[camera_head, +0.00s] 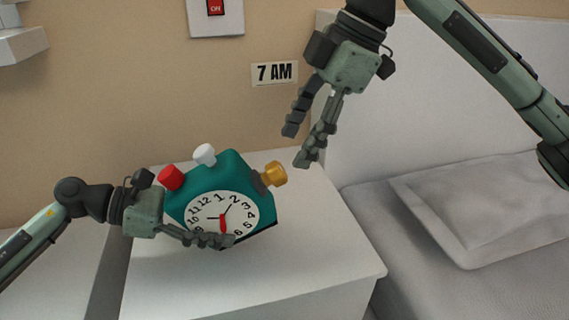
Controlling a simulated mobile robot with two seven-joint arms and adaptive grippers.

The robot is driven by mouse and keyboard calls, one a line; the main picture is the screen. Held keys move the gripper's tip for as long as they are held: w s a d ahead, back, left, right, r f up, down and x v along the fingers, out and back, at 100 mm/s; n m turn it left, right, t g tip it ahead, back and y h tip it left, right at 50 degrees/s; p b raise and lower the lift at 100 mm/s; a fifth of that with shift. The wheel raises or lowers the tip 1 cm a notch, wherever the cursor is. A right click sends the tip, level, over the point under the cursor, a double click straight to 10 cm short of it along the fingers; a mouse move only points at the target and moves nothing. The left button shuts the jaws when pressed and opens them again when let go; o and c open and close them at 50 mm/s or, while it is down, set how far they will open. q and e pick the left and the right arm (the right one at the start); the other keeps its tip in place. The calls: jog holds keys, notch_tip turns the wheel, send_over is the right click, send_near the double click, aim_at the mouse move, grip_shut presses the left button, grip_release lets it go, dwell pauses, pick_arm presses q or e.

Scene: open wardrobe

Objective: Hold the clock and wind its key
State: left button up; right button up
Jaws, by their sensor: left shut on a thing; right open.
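A teal alarm clock (213,173) with a white dial (232,228) is over the white nightstand, tilted. It has a red knob (171,178) and a white knob (205,154) on top. A golden key (273,174) sticks out of its right side. My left gripper (222,240) is shut on the clock from the left, with a finger across the lower front of the dial. Its other finger is hidden behind the clock. My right gripper (297,148) is open and empty, pointing down, above and a little right of the key, apart from it.
The white nightstand (320,270) has a bare top to the right of the clock. A bed with a grey pillow (500,205) stands at the right. A "7 AM" sign (274,73) and a red switch (215,7) are on the wall behind.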

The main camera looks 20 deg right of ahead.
aim_at(282, 169)
jog(key=x, duration=0.6)
jog(key=shift+c, duration=0.4)
jog(key=shift+r, duration=0.1)
jog(key=c, duration=1.1)
jog(key=shift+o, duration=0.2)
jog(key=o, duration=1.1)
jog(key=shift+o, duration=0.2)
jog(key=v, duration=1.2)
jog(key=shift+d, duration=0.1)
